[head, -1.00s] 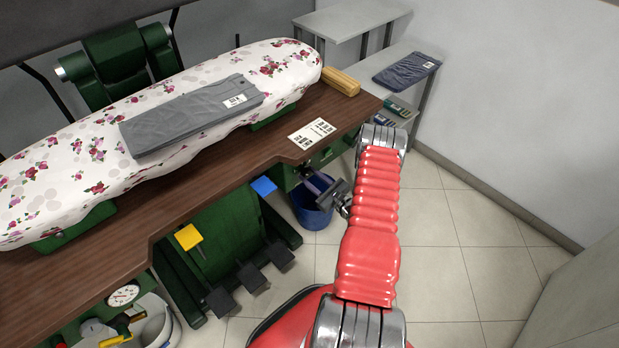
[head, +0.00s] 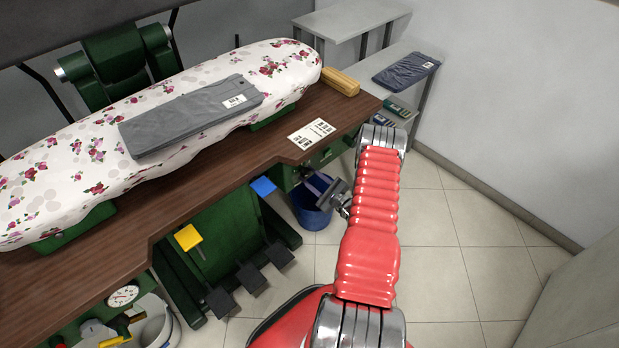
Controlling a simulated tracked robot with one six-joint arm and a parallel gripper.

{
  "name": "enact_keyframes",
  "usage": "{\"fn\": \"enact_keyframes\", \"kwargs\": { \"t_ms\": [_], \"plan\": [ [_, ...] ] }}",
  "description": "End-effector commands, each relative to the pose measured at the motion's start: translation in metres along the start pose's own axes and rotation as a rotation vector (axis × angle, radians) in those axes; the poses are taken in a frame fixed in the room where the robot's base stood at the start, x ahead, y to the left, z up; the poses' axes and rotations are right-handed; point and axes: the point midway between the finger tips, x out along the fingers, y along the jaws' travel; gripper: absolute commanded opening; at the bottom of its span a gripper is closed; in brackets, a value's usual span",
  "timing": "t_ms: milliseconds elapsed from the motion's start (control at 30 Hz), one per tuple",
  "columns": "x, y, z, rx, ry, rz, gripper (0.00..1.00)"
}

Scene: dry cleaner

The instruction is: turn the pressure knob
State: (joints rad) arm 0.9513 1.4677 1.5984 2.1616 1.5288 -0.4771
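I cannot tell for sure which part is the pressure knob. A round white gauge (head: 123,296) sits on the green panel under the table's front edge at lower left, with small yellow and grey fittings (head: 92,329) below it. My gripper (head: 312,184) is beyond my red arm, by the green housing (head: 318,158) under the table's right end. Its tips point at the housing's front, where a small part is mostly hidden. Whether it touches or holds that part, and how wide its fingers stand, is too small to tell.
A floral ironing board with folded grey trousers (head: 190,118) stands on the brown table (head: 225,150). A printed card (head: 311,134) and a yellow block (head: 340,82) lie at its right end. A blue bucket (head: 309,215) is below my gripper, pedals (head: 250,277) to its left. Floor at right is clear.

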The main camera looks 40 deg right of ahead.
Motion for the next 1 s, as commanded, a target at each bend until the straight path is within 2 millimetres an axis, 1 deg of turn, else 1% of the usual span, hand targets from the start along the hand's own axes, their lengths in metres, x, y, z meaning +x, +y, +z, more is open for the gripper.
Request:
{"fn": "enact_keyframes", "kwargs": {
  "t_ms": [33,267,500,633,767,867,1000],
  "plan": [
    [0.000,0.003,0.001,0.001,-0.002,0.005,0.35],
    [0.000,0.002,0.000,0.001,-0.001,0.003,0.51],
    [0.000,0.001,0.000,0.001,-0.001,0.002,0.51],
    [-0.005,0.000,0.000,0.001,0.000,0.001,0.51],
    [-0.018,0.000,-0.001,0.003,0.001,0.000,0.51],
    [-0.032,0.000,0.000,0.003,0.001,-0.001,0.51],
    [-0.056,0.000,-0.001,0.003,0.002,-0.001,0.51]
  ]
}}
